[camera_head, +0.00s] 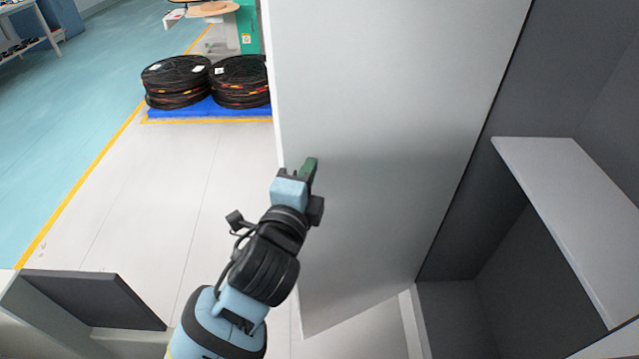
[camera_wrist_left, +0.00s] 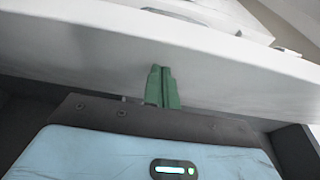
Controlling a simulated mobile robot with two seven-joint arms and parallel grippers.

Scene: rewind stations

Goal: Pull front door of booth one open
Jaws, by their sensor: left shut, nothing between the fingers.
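The front door of booth one (camera_head: 400,110) is a pale grey panel standing swung open, its hinge side at the right by the dark booth interior (camera_head: 500,80). My left gripper (camera_head: 311,167) is in front of the door's face, close to its free left edge. Its green fingers are shut together with nothing between them. In the left wrist view the shut fingers (camera_wrist_left: 161,86) point at a white panel (camera_wrist_left: 230,80), likely the door. I cannot tell whether they touch it. My right gripper is not in view.
A light shelf (camera_head: 565,205) juts out inside the booth at right. A low grey box-like unit (camera_head: 90,298) stands at lower left. Stacked black reels (camera_head: 178,80) sit on a blue pallet (camera_head: 205,109) beyond. The pale floor left of the door is clear.

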